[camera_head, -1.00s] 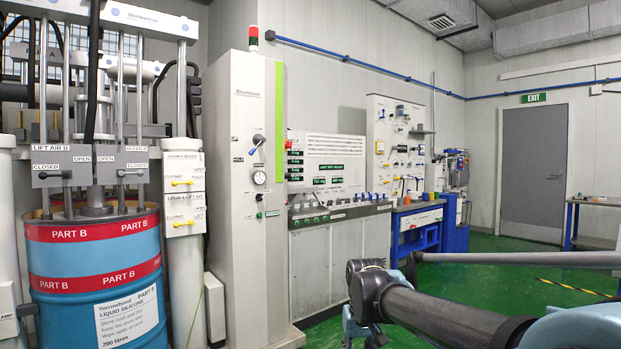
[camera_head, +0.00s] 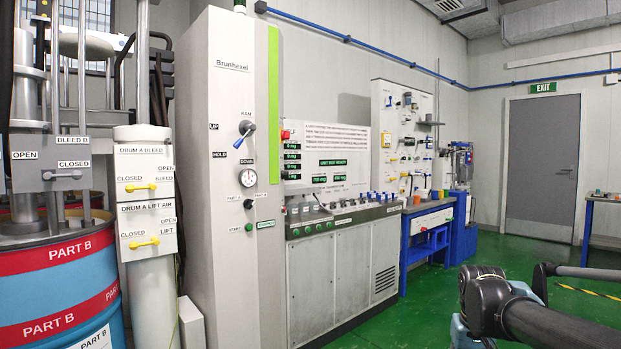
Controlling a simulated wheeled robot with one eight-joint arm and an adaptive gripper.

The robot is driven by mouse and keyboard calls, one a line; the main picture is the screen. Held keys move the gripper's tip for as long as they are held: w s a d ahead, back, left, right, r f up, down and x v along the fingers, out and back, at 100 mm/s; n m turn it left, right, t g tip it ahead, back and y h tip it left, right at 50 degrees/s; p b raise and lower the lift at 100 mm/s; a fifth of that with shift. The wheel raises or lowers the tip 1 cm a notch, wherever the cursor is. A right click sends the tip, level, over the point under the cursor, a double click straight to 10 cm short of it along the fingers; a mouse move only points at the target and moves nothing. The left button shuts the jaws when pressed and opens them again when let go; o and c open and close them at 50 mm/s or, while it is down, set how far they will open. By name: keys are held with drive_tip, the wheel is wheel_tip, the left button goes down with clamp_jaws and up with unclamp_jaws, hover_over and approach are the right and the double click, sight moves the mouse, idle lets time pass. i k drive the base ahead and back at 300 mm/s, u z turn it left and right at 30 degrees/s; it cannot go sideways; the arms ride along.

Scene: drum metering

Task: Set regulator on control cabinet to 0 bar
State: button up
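The control cabinet (camera_head: 228,110) is a tall white column with a green stripe, left of centre. On its front is a round white gauge (camera_head: 248,178) with a dark rim; its reading is too small to tell. Above it is a RAM lever (camera_head: 246,128) with a blue grip and the labels UP, HOLD and DOWN. Below the gauge is a black knob (camera_head: 248,203) near the PART A and PART B labels. I cannot tell clearly which part is the regulator. My arm shows at the bottom right, well away from the cabinet; no gripper fingers are visible.
A drum (camera_head: 65,285) marked PART B and a white post (camera_head: 146,250) with yellow valves stand left of the cabinet. A low console (camera_head: 325,285) and a blue workbench (camera_head: 428,222) stand to its right. Green floor (camera_head: 400,320) is clear in front.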

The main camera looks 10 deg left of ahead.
sight(285, 173)
drive_tip(key=u, duration=0.25)
drive_tip(key=i, duration=0.9)
drive_tip(key=u, duration=0.4)
